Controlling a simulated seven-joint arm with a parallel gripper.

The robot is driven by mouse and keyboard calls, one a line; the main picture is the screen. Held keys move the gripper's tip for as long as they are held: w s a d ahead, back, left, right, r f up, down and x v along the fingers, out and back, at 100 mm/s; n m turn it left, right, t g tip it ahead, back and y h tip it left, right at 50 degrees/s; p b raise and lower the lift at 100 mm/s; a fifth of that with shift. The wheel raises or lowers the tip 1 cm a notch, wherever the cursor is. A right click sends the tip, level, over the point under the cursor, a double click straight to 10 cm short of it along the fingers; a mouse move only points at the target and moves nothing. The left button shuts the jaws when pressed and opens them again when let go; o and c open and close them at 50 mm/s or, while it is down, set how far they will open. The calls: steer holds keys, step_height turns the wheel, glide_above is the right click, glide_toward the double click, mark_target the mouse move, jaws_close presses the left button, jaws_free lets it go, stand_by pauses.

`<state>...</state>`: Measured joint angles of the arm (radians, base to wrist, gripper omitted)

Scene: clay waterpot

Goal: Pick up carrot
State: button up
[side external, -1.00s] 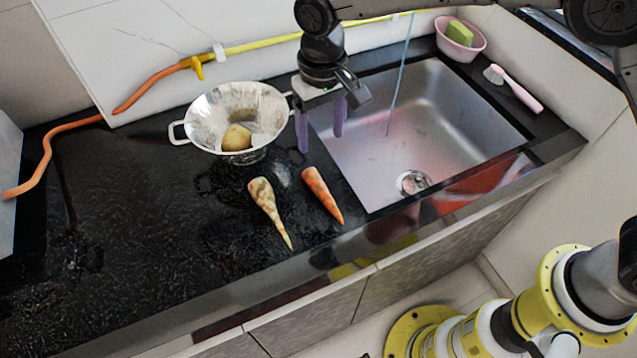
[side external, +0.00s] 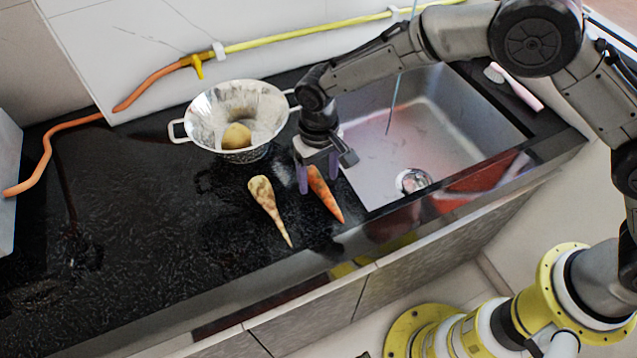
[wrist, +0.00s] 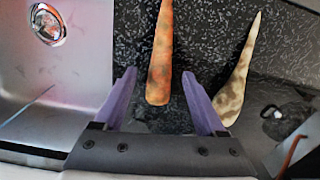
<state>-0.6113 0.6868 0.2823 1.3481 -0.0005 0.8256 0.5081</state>
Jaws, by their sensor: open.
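The orange carrot (side external: 326,196) lies on the black counter, just left of the sink. It also shows in the wrist view (wrist: 160,60), its thick end between my gripper's purple fingers. My gripper (side external: 318,182) is open, with its fingers at the carrot's thick end. In the wrist view the open fingers (wrist: 158,100) stand on either side of the carrot with gaps, and nothing is held. In the side view the gripper hides part of the carrot's top end.
A pale brown-spotted parsnip (side external: 268,205) lies left of the carrot; in the wrist view it is right (wrist: 237,85). A metal colander (side external: 205,115) holds a potato (side external: 236,136) behind. The sink (side external: 440,125) is at right. The counter's left part is clear.

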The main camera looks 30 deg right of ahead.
steer(key=shift+f, duration=0.7)
jaws_close()
